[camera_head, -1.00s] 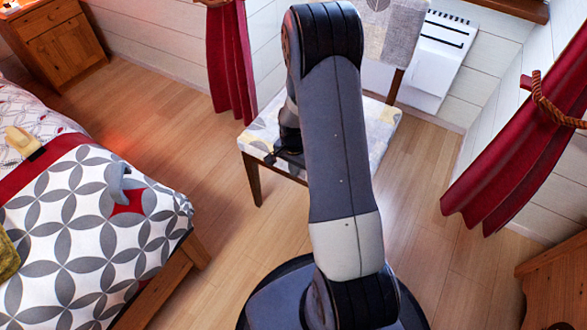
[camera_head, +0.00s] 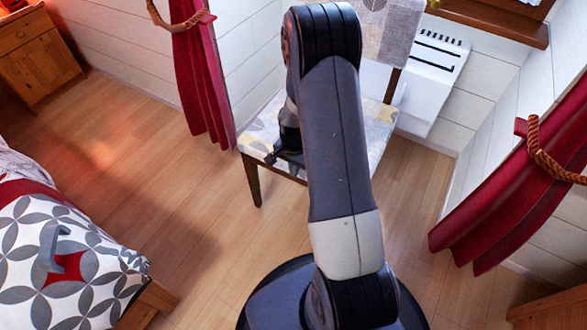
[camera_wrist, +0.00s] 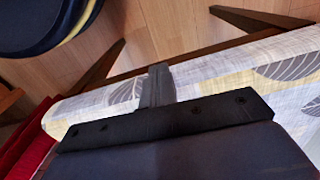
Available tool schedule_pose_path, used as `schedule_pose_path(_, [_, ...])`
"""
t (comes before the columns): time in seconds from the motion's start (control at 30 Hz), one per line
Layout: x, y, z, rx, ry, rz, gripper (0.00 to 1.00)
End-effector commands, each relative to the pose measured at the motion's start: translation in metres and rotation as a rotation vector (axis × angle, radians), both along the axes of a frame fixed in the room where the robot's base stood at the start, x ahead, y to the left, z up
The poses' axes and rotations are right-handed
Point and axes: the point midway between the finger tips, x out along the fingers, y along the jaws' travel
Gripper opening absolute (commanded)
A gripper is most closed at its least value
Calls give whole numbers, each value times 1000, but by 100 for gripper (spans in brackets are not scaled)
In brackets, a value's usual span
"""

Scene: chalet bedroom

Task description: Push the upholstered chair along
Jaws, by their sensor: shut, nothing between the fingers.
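The upholstered chair (camera_head: 262,130) has a white, grey and yellow leaf-patterned seat, a patterned backrest (camera_head: 392,32) and dark wooden legs. My arm crosses in front of it and hides the middle of the seat. My gripper (camera_head: 274,157) is shut and empty at the seat's near left edge. In the wrist view the shut fingers (camera_wrist: 157,85) lie over the seat edge (camera_wrist: 215,82) and appear to touch it; exact contact cannot be told.
A white heater (camera_head: 432,75) stands on the wall behind the chair. Red curtains hang at left (camera_head: 195,80) and right (camera_head: 500,215). A patterned bed (camera_head: 85,270) is at lower left, a wooden cabinet (camera_head: 38,55) at upper left. Wooden floor (camera_head: 190,190) is clear between bed and chair.

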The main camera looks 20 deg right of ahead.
Motion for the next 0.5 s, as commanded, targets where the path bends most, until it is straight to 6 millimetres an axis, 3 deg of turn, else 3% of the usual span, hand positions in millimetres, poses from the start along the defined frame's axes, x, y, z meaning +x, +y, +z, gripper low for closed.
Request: schedule_pose_path(0.5, [46,-62,1,-6,-13,-2,0])
